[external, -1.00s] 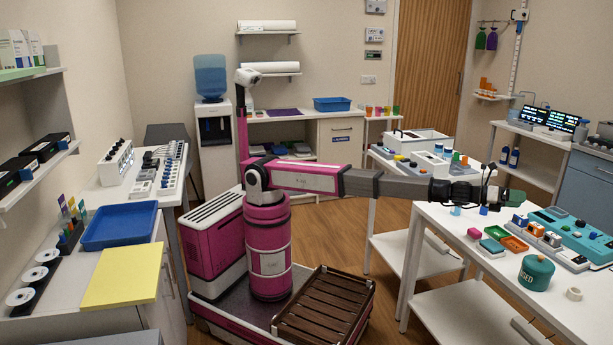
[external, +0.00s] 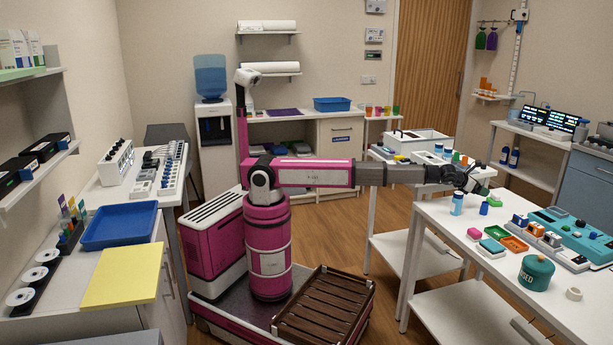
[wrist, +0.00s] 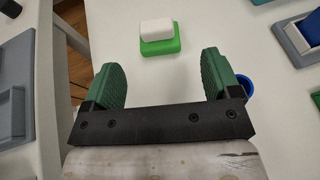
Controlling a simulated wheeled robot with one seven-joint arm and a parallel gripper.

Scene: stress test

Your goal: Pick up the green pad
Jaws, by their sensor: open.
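The green pad (wrist: 161,47) lies on the white table in the wrist view, with a white block (wrist: 156,29) on top of it. It is ahead of my gripper (wrist: 162,65), roughly in line with the gap between its fingers. The two green ridged fingers are apart, with nothing between them. In the external view my gripper (external: 474,180) is above the far left part of the right-hand table.
A blue round object (wrist: 245,86) stands close beside the right finger. Grey trays (wrist: 14,105) lie at left.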

